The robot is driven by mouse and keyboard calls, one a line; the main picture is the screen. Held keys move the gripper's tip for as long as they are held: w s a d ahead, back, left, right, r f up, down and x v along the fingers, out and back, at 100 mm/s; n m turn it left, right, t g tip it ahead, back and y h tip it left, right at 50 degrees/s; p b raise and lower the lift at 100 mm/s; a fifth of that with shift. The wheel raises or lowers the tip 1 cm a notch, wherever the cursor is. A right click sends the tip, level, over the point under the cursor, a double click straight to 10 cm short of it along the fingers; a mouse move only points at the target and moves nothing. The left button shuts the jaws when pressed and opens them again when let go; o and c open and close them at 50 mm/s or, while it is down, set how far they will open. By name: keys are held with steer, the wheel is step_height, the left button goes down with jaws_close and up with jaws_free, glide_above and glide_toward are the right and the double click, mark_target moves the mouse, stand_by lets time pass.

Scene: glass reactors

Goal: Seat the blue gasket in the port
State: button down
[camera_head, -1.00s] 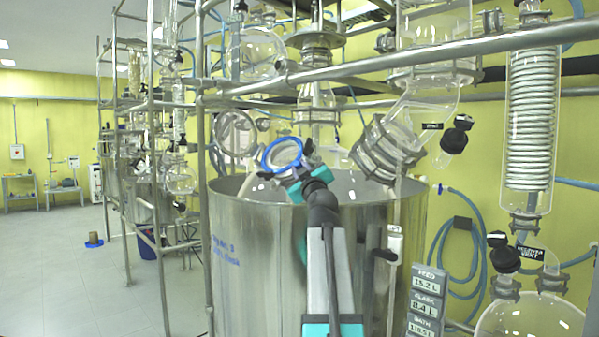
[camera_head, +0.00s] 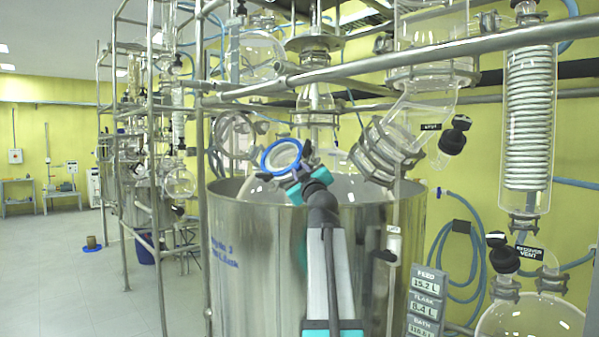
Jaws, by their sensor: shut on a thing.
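The blue gasket (camera_head: 266,161) is a bright blue ring, tilted, in front of the upper rim of the steel bath. My gripper (camera_head: 297,170), with dark fingers and teal parts, is shut on its lower right side. A clear or pale round area shows through the ring. Glass lies close behind and below the ring, but I cannot tell whether the ring touches it. The port cannot be made out clearly; the ring and gripper may cover it.
The large steel bath (camera_head: 262,260) stands behind my arm. A clamped, slanted glass neck (camera_head: 385,150) is right of the gripper. A steel rail (camera_head: 400,65) crosses above. A display panel (camera_head: 426,300) stands at lower right. Open floor (camera_head: 60,270) lies at left.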

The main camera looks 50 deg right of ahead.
steer(key=shift+d+f, duration=0.1)
steer(key=c, duration=1.6)
jaws_free()
steer(key=shift+o, duration=0.2)
steer(key=b+v, duration=0.2)
steer(key=v, duration=1.1)
steer(key=shift+s+a+f+b, duration=0.2)
steer(key=shift+a+b, duration=0.05)
steer(key=shift+b, duration=0.1)
